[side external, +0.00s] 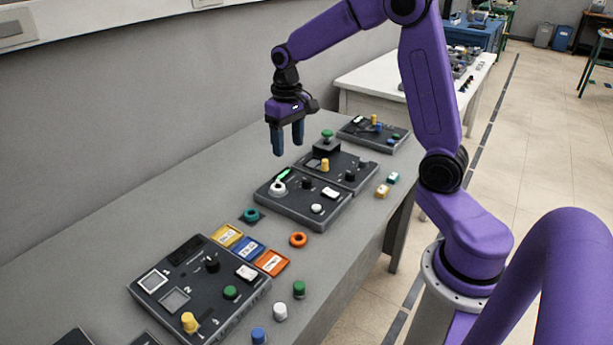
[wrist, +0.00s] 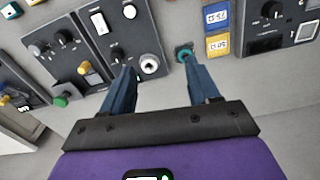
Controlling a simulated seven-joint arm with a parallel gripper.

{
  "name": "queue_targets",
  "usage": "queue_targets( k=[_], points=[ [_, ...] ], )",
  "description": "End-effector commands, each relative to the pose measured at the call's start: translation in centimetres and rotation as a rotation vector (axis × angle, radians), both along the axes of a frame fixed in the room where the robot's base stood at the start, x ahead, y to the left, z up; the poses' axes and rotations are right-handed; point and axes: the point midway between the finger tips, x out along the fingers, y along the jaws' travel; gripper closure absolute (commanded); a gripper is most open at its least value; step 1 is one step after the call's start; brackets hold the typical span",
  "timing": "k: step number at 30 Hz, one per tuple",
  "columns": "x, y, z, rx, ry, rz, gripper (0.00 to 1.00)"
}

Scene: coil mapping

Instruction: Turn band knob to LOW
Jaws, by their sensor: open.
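I cannot read a band or LOW label, so I cannot tell which control is the band knob. The middle panel (side external: 300,213) has a black knob (side external: 307,183), a white switch, a white knob (side external: 316,208) and a white round fitting (side external: 277,189). The near panel (side external: 205,290) has a black knob (side external: 211,265) and a yellow knob (side external: 189,322). The panel behind the middle one has a yellow knob (side external: 324,165) and a black knob (side external: 349,177). My gripper (side external: 287,150) is open and empty, above the bench near the middle panel. The wrist view shows the middle panel's black knob (wrist: 117,55) beyond its fingers (wrist: 158,70).
A teal ring (side external: 251,215), an orange ring (side external: 298,240) and coloured cards (side external: 248,248) lie between the near and middle panels. Loose green, white and blue caps stand along the front edge. Another panel (side external: 390,140) lies farther back. The bench's wall side (side external: 150,215) is clear.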

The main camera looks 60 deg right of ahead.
Motion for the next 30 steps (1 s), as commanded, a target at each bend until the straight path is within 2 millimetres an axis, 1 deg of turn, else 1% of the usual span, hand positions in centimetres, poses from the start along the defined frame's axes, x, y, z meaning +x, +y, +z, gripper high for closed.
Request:
queue_targets(
  k=[1,3,6,9,12,15,17,20,23,30],
  points=[
    [1.1,-2.0,-0.4,0.0,0.003,-0.069,0.4],
    [2.2,-4.7,-0.8,0.0,0.005,-0.154,0.4],
    [3.2,-8.2,-1.4,0.0,0.007,-0.263,0.4],
    [3.8,-11.0,-1.9,0.001,0.009,-0.343,0.4],
    [4.0,-12.7,-2.2,0.001,0.008,-0.392,0.4],
    [4.0,-13.4,-2.4,0.001,0.01,-0.413,0.4],
    [4.0,-13.6,-2.7,0.001,0.01,-0.417,0.4],
    [4.0,-13.5,-3.7,0.001,0.012,-0.417,0.4],
    [3.9,-13.5,-5.3,0.002,0.014,-0.416,0.4],
    [3.9,-13.5,-9.8,0.002,0.015,-0.415,0.4]
  ],
)
